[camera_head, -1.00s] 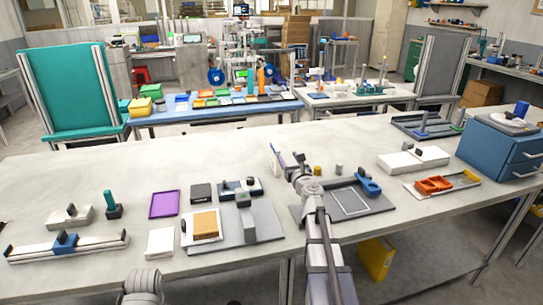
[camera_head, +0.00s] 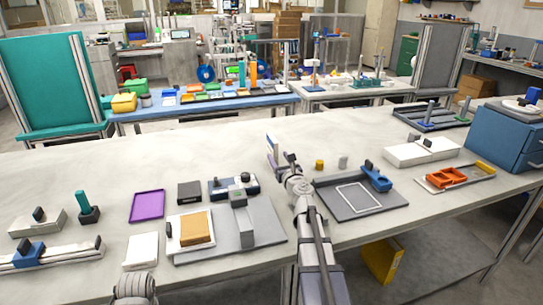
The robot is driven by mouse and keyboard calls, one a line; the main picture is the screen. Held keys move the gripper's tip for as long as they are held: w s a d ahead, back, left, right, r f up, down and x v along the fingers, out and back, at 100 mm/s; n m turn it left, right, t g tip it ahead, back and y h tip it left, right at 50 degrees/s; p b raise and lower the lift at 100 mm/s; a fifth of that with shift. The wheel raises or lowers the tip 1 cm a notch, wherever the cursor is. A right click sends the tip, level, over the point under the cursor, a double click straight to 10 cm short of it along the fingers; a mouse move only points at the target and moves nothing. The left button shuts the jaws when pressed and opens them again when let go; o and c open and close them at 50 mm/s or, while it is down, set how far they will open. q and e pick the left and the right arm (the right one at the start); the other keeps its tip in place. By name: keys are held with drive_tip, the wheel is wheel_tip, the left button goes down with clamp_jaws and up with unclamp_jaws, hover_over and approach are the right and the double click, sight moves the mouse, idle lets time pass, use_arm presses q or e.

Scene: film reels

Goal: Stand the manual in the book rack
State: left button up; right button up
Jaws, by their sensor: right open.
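I cannot tell for certain which thing is the manual or the book rack. A thin upright white and blue piece (camera_head: 271,147) stands close behind my right gripper (camera_head: 281,160); whether they touch is unclear. My right gripper is open over the middle of the table, its arm coming in from the bottom. A tan, book-like block (camera_head: 197,229) lies flat on a white plate (camera_head: 174,235), left of that arm. A dark rack-like tray with upright posts (camera_head: 432,120) sits at the table's far right. Only a part of my left arm shows at the bottom left; its gripper is out of view.
A purple tray (camera_head: 147,206) and a white pad (camera_head: 141,250) lie at the left. A dark mat with a white outline (camera_head: 382,208) is right of my arm. Blue drawers (camera_head: 500,140) stand at the right edge. A yellow object (camera_head: 383,262) is below the tabletop.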

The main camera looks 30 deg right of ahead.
sight(276, 153)
drive_tip(key=shift+x, duration=1.35)
drive_tip(key=shift+w+r+p, duration=0.3)
drive_tip(key=shift+w+r, duration=0.05)
drive_tip(key=x, duration=0.3)
drive_tip(key=shift+w+r+p, duration=0.3)
drive_tip(key=shift+r+p, duration=0.05)
drive_tip(key=shift+w+d, duration=0.15)
drive_tip(key=shift+w, duration=0.25)
drive_tip(key=shift+c, duration=0.2)
clamp_jaws()
